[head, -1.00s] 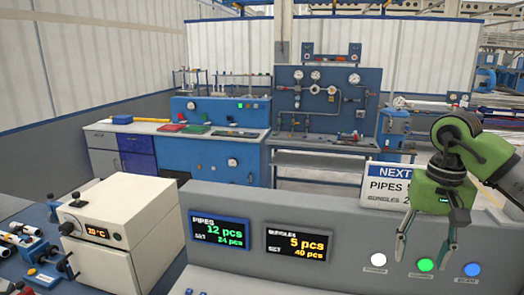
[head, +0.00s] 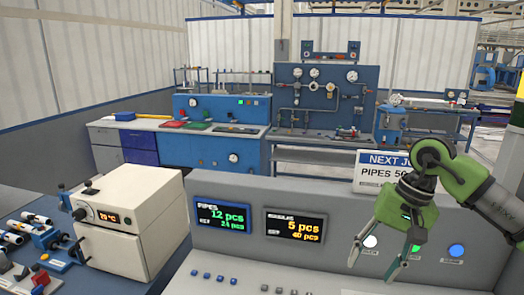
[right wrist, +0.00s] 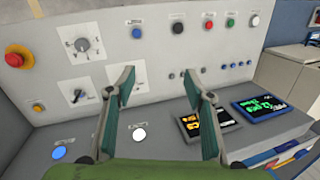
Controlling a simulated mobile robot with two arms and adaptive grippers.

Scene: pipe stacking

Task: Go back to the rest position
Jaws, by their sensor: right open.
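My right gripper (head: 374,268) hangs in front of the grey console (head: 340,236) at the right of the head view. Its two fingers are apart, with nothing between them. In the right wrist view, the open fingers (right wrist: 158,78) stand over a panel with knobs and buttons. In the head view, a white button (head: 371,241) and a green button (head: 415,250) lie close to the fingers, and a blue button (head: 456,250) is farther right. I cannot tell whether the fingers touch the console. My left gripper is not in view.
A pipes display (head: 223,217) reads 12 pcs; the display beside it (head: 295,227) reads 5 pcs. A white box device (head: 130,222) stands left. A sign (head: 377,172) is partly hidden by my right arm. A red knob (right wrist: 17,57) sits left in the wrist view.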

